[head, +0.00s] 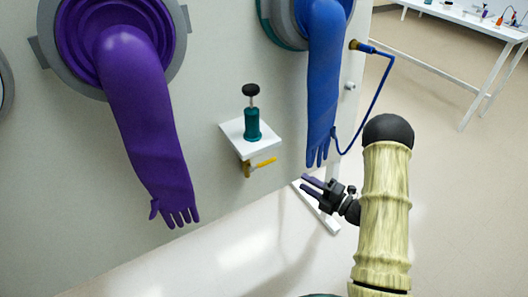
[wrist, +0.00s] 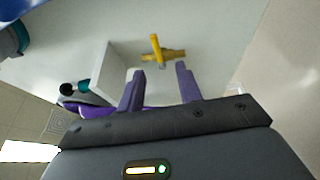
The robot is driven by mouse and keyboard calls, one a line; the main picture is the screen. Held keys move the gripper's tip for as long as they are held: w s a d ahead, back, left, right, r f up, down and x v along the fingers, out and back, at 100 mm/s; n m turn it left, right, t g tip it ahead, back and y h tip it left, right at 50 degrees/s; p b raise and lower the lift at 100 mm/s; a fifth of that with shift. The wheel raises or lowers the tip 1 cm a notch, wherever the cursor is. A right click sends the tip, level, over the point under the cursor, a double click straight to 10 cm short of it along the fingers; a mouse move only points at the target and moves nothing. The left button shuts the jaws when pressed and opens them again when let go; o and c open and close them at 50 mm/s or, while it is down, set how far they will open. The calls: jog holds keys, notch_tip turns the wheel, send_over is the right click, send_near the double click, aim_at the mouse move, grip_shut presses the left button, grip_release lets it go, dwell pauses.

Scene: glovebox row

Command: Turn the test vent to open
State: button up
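The vent valve, a brass fitting (head: 247,169) with a yellow lever handle (head: 264,162), sits on the glovebox wall just under a small white shelf. The handle points out to the right in the head view. In the wrist view the yellow handle (wrist: 155,45) stands across the brass body (wrist: 174,55). My gripper (head: 308,184) is right of and a little below the valve, apart from it. In the wrist view my gripper (wrist: 160,70) has its two purple fingers spread with nothing between them, and the valve shows beyond the fingertips.
The white shelf (head: 236,139) holds a teal pump with a black knob (head: 251,90). A purple glove (head: 150,120) hangs left and a blue glove (head: 325,80) hangs just above my gripper. A blue hose (head: 380,85) loops at right. Open floor lies right.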

aim_at(263, 164)
jog(key=shift+s+r+n+y, duration=0.15)
jog(key=shift+s+n+y, duration=0.15)
jog(key=shift+y, duration=0.1)
jog(key=x, duration=1.7)
jog(key=shift+w+a, duration=0.1)
jog(key=shift+a, duration=0.1)
grip_shut()
